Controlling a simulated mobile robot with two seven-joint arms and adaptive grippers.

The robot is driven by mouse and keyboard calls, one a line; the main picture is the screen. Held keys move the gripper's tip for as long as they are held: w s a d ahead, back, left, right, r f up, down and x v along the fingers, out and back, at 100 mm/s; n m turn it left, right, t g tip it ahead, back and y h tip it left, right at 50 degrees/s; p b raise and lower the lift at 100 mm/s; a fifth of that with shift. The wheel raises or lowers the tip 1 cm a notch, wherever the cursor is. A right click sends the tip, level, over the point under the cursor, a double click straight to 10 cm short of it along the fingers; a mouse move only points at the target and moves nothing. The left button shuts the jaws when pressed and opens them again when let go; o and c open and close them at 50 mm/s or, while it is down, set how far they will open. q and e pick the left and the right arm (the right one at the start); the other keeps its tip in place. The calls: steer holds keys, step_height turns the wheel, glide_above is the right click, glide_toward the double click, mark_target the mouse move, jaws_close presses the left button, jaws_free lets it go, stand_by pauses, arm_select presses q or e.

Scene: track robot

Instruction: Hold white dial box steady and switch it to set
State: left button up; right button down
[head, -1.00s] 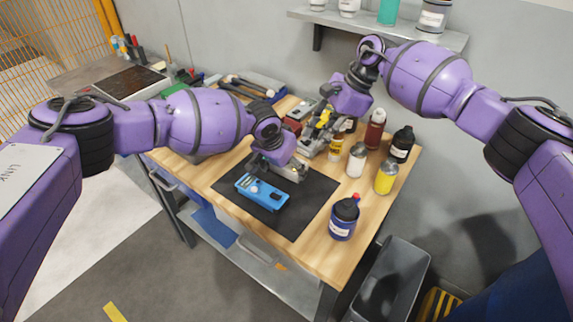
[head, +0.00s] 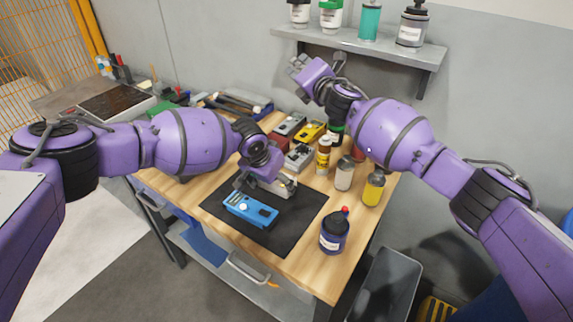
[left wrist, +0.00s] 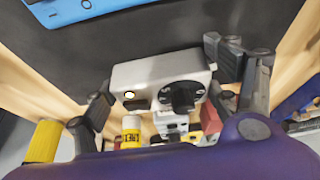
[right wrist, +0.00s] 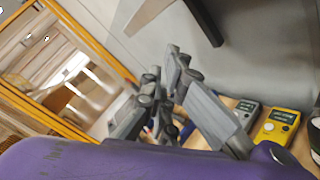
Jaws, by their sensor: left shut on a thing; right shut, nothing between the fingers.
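The white dial box (head: 289,186) is at the back of the black mat (head: 310,206). In the left wrist view the white dial box (left wrist: 140,72) shows a black round dial (left wrist: 183,96) and a small pale button; the dial's marking is too small to read. My left gripper (head: 270,183) is shut on the box, with a finger at each end (left wrist: 163,85), and partly covers it in the head view. My right gripper (head: 304,68) is shut and empty, raised in front of the grey wall, well away from the box. It also shows in the right wrist view (right wrist: 190,95).
A blue meter (head: 251,210) lies on the mat in front of the white box. Behind are a grey box (head: 299,156), a yellow meter (head: 311,130) and several bottles. A dark blue bottle (head: 334,233) stands at the front right. A wall shelf (head: 365,47) holds several containers.

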steer(key=s+d+f+m+g+h, duration=0.2)
steer(key=d+m+g+h, duration=0.15)
steer(key=d+m, duration=0.55)
steer(key=s+d+f+m+g+h, duration=0.3)
steer(key=d+m+h, duration=0.2)
steer(key=d+m, duration=0.4)
steer(key=s+a+f+g+y, duration=0.2)
steer(key=s+a+f+y, duration=0.3)
steer(key=s+a, duration=0.2)
steer(key=s+a+f+g+y, duration=0.3)
steer(key=s+a+y, duration=0.3)
steer(key=s+a, duration=0.2)
steer(key=s+f, duration=0.1)
steer(key=s, duration=0.1)
steer(key=shift+s+f, duration=0.35)
steer(key=shift+f, duration=0.05)
steer(key=shift+a, duration=0.15)
steer(key=x, duration=1)
